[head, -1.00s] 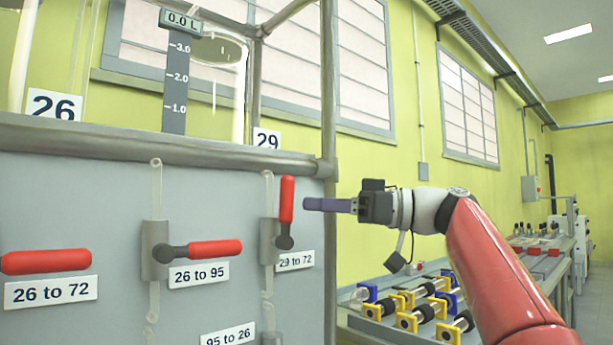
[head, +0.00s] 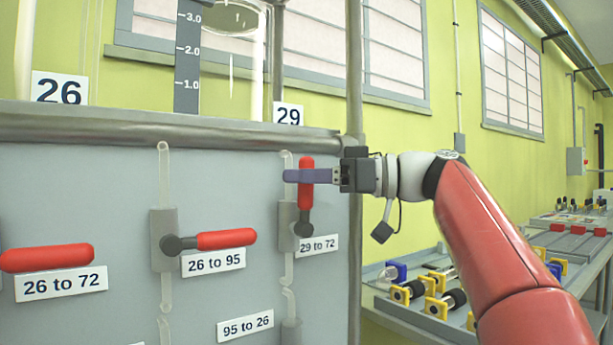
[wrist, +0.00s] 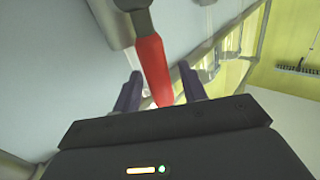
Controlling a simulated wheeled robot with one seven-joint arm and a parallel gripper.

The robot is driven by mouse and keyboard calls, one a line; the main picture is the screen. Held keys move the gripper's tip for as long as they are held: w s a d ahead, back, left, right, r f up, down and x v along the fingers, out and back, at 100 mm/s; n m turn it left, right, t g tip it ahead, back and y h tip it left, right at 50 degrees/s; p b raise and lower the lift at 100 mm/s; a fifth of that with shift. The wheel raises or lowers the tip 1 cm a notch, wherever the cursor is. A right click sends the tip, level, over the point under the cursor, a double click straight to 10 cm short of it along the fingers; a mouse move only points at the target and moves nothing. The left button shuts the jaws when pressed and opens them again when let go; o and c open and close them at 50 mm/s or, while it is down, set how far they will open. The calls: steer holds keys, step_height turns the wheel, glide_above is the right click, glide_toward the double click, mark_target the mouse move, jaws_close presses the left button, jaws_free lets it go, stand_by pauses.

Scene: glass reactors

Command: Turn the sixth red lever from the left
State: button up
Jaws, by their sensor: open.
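A red lever (head: 306,171) points straight up from its grey valve, above the label "29 to 72" (head: 317,244), at the right end of the panel. My gripper (head: 297,176) reaches in from the right at the lever's upper part. In the wrist view the red lever (wrist: 152,66) lies between the two purple fingers of my gripper (wrist: 160,86), with gaps on both sides. The jaws are open. Two more red levers lie level: one at "26 to 95" (head: 227,239) and one at "26 to 72" (head: 46,257).
A grey rail (head: 160,128) runs along the panel's top, and a metal post (head: 354,80) stands at its right edge, close to my wrist. A bench (head: 385,312) with yellow and blue parts stands at the right.

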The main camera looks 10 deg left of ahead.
jaws_close()
